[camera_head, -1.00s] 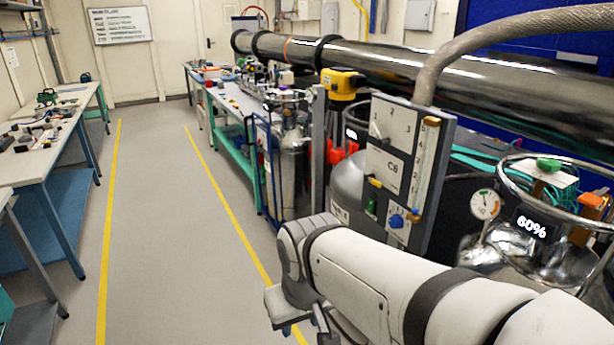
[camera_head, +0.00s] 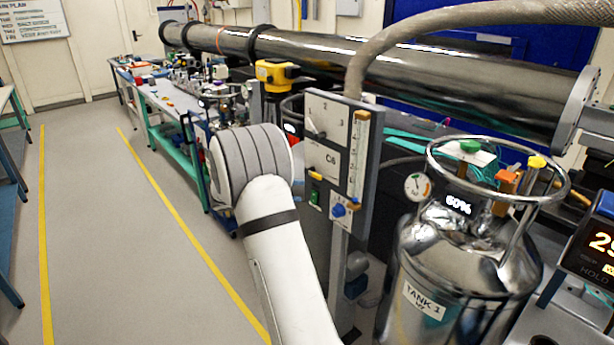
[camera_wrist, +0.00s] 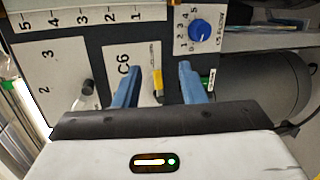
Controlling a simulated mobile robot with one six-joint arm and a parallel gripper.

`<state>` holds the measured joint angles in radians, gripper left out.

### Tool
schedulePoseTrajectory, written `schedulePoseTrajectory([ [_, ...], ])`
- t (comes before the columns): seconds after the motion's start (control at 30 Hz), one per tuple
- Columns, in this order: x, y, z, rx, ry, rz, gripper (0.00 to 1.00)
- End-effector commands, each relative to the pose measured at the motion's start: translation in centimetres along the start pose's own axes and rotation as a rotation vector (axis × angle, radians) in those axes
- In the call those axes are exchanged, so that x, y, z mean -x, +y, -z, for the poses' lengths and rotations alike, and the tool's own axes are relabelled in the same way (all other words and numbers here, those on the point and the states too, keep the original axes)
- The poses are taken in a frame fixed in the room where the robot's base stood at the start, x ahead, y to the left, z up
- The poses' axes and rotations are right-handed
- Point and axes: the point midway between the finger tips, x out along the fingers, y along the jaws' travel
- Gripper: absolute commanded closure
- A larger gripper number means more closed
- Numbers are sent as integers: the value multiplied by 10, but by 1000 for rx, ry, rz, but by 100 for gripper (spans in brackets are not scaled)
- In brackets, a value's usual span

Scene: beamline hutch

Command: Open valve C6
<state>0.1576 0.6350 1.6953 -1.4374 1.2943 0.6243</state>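The grey valve panel (camera_head: 322,130) labelled C6 stands upright on a post at the middle of the head view. Below the C6 label is a small yellow handle (camera_head: 318,177). In the wrist view the panel appears turned sideways, with the C6 plate (camera_wrist: 121,67) and the yellow handle (camera_wrist: 157,82) in front of me. My gripper (camera_wrist: 160,72) is open, its two blue fingers apart with the yellow handle between them in the picture. I cannot tell whether they touch the panel. In the head view my gripper is hidden.
The panel also carries a blue flow knob (camera_head: 338,210), a green switch (camera_head: 314,197) and a black-tipped lever (camera_wrist: 87,87). A shiny tank (camera_head: 470,250) reading 60% stands right of it. A braided hose (camera_head: 420,28) arches behind. The floor aisle (camera_head: 100,230) at left is clear.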

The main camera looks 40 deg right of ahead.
Motion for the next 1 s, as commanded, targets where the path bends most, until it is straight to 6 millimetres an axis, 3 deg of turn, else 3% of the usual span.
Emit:
schedulePoseTrajectory([
  [0.1,-23,-7,35,9,30,-132,63],
  [0.3,-42,-17,68,6,82,-265,63],
  [0.47,-51,-16,76,5,95,-296,63],
  [0.8,-100,0,79,5,93,-295,63],
  [1.0,-117,4,81,4,95,-295,63],
])
